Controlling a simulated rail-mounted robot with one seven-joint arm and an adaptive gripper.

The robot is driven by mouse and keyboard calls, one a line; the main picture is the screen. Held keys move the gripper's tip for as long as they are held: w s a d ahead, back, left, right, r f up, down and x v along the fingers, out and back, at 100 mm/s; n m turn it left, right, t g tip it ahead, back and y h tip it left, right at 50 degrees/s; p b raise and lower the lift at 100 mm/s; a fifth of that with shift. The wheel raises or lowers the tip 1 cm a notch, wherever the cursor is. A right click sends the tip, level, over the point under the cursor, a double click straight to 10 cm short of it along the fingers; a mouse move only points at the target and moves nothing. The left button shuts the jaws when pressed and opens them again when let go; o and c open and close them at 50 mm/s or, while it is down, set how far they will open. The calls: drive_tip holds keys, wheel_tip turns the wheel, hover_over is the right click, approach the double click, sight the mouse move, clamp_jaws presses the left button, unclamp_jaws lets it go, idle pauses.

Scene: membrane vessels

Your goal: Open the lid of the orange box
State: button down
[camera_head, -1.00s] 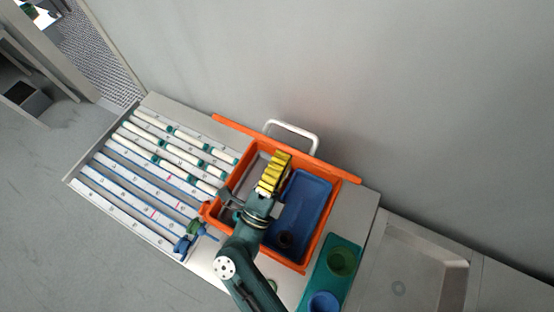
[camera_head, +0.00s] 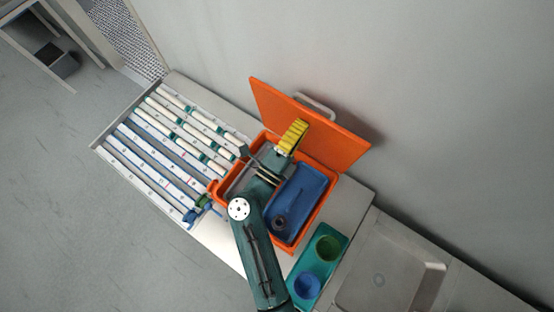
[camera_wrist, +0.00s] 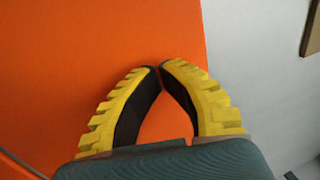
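The orange box (camera_head: 219,191) stands open on the bench, with its orange lid (camera_head: 335,140) raised at the back edge and leaning back toward the wall. The lid's broad inner face shows, and its pale handle (camera_head: 318,104) pokes out behind the top edge. My gripper (camera_head: 298,123), with yellow ridged fingers, is in front of the lid's inner face, over the back of the box. In the wrist view the fingertips (camera_wrist: 160,66) come together with nothing seen between them, and the orange lid (camera_wrist: 80,60) fills the left side. I cannot tell whether they touch it.
A blue tray (camera_head: 312,183) lies inside the box. White membrane vessels (camera_head: 165,125) lie on a rack to the left. A teal holder (camera_head: 334,267) with green and blue cups stands at the right, beside a sink (camera_head: 395,275). The grey wall is close behind the lid.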

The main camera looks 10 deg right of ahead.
drive_tip(key=r+b+v, duration=0.1)
drive_tip(key=v, duration=1.2)
drive_tip(key=shift+s+a+b, duration=0.3)
drive_tip(key=shift+s+a, duration=0.05)
drive_tip(key=shift+s, duration=0.05)
drive_tip(key=shift+r, duration=0.1)
